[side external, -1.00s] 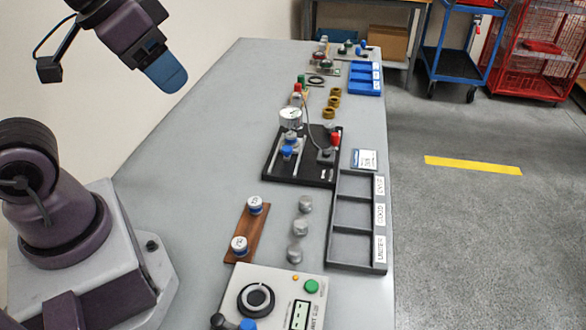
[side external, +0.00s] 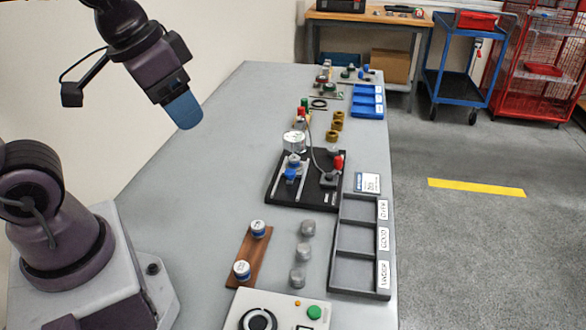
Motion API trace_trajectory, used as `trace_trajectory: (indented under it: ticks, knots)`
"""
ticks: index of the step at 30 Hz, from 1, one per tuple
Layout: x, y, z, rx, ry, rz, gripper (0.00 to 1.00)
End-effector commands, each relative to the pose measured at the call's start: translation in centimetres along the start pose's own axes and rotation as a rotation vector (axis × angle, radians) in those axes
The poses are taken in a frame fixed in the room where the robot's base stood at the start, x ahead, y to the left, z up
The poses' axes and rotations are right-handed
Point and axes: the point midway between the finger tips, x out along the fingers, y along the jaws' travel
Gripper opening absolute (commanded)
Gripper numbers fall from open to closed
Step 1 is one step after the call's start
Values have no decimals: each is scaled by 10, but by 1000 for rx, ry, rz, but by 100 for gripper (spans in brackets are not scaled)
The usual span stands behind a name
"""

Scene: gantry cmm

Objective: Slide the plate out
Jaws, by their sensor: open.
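My gripper (side external: 184,110), with blue fingers, hangs empty in the air at the upper left, above the grey table. It is seen from the side, so the gap between the fingers is hidden. A black plate (side external: 277,192) lies flat on the table, right of and below my gripper in the picture. It carries two light rails, a blue knob (side external: 291,175), a clear round dial (side external: 294,141) and a small grey block with a red top (side external: 338,162). My gripper is well apart from it. I cannot tell which part of this fixture slides.
A brown strip (side external: 250,258) holds two white-topped gauges. Several grey cylinders (side external: 303,252) stand beside a grey three-part tray (side external: 334,270). A control box (side external: 283,312) is in front. Brass rings (side external: 335,126) and a blue tray (side external: 368,101) are behind. The table's left half is clear.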

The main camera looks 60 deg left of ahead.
Motion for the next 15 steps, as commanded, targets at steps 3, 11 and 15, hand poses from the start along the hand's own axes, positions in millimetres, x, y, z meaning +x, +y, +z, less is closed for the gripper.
trace_trajectory:
  ticks: [3, 11, 15]
  knots:
    - [24, -6, -17, 35, -122, -45, 55]
    - [87, -20, -64, 336, -346, -107, 55]
    - [132, -27, -88, 563, -447, -92, 55]
